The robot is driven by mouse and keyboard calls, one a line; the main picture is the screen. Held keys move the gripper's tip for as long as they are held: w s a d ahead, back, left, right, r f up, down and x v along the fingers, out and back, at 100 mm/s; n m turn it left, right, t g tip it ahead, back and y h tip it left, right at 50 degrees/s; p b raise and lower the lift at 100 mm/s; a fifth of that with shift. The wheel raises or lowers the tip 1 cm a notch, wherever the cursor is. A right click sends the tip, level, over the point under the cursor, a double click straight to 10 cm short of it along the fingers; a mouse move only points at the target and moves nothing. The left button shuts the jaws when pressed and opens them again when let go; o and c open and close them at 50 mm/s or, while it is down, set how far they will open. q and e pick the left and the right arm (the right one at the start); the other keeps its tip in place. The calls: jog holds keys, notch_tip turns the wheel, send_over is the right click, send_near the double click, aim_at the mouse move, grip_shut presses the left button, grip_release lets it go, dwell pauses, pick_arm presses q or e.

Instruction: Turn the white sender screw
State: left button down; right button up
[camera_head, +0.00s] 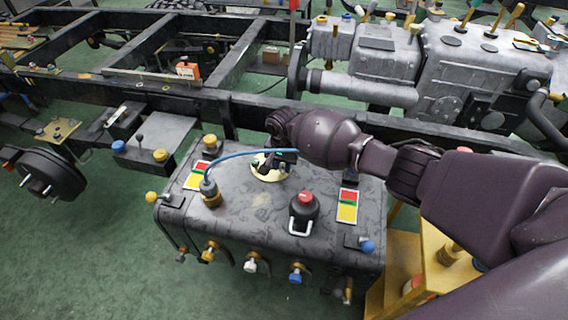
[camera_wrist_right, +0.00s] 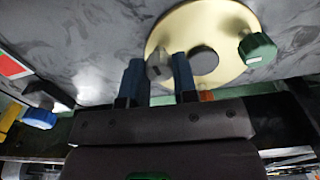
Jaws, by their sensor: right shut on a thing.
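The white sender screw (camera_wrist_right: 158,66) looks pale grey-white in the right wrist view. It stands at the edge of a round cream sender plate (camera_wrist_right: 222,20) on the grey tank, and the plate also shows in the head view (camera_head: 268,175). My right gripper (camera_wrist_right: 159,70) reaches down over the plate with its two blue fingers on either side of the white screw, shut on it. In the head view my right gripper (camera_head: 284,158) hides the screw and part of the plate. My left gripper is in neither view.
A green screw (camera_wrist_right: 257,50) and an orange one (camera_wrist_right: 206,96) are also at the plate. The tank (camera_head: 250,215) carries a blue hose (camera_head: 240,154) on a brass fitting and a black cap (camera_head: 304,208) with a red top. A dark chassis rail runs close behind.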

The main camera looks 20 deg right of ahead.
jog(key=shift+r+n+p, duration=0.15)
jog(key=shift+n+p, duration=0.2)
jog(key=shift+n, duration=0.55)
jog(key=n, duration=0.2)
jog(key=shift+n, duration=0.4)
jog(key=n, duration=0.5)
jog(key=shift+f+p, duration=0.25)
jog(key=shift+p, duration=0.15)
jog(key=n, duration=0.3)
jog(key=shift+s+n, duration=0.1)
jog(key=shift+n, duration=1.6)
jog(key=o, duration=0.9)
jog(key=shift+o, duration=0.2)
